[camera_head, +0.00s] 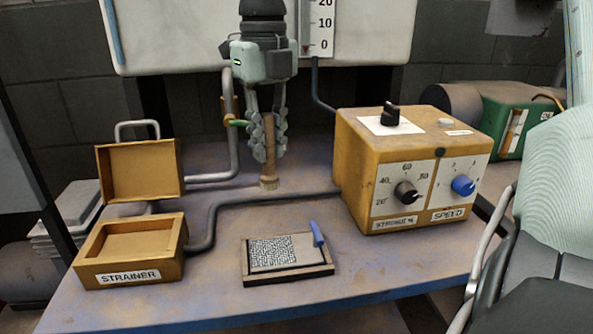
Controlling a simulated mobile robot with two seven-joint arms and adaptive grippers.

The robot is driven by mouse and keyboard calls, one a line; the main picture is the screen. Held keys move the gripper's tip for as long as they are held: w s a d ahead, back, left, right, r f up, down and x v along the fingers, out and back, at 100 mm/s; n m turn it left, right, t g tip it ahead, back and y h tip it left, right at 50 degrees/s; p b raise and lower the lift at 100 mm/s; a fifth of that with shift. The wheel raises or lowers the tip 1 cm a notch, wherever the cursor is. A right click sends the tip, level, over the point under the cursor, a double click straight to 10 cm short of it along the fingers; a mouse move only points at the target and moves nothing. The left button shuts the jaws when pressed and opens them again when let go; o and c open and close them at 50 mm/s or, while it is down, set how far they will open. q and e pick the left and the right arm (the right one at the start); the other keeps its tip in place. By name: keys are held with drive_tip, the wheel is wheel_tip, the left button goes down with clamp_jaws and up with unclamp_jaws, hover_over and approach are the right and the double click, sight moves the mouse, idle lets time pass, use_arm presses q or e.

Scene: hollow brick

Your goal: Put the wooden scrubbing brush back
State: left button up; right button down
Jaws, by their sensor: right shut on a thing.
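My right gripper (267,155) hangs down at the back middle of the bench, fingers pointing down. It is shut on the wooden scrubbing brush (268,182), a slim, pale brown upright piece with a wider lower end. The fingers hide much of its upper part. The lower end is at or just above the bench top; I cannot tell whether it touches. My left gripper is not in view.
An open yellow box marked STRAINER (128,276) stands left. A small framed tray (290,277) with a patterned plate and blue-handled tool lies in front. A yellow control box (405,170) stands right. Grey pipes (205,235) run across the bench (200,300).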

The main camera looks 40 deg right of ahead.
drive_tip(key=d+f, duration=0.1)
drive_tip(key=f, duration=0.1)
drive_tip(key=d+f, duration=0.2)
drive_tip(key=s+d+f+p, duration=0.1)
drive_tip(key=d+f, duration=0.1)
drive_tip(key=shift+d+f, duration=0.2)
drive_tip(key=shift+f, duration=0.5)
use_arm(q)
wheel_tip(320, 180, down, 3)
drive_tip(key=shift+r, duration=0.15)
use_arm(e)
drive_tip(key=shift+f, duration=0.1)
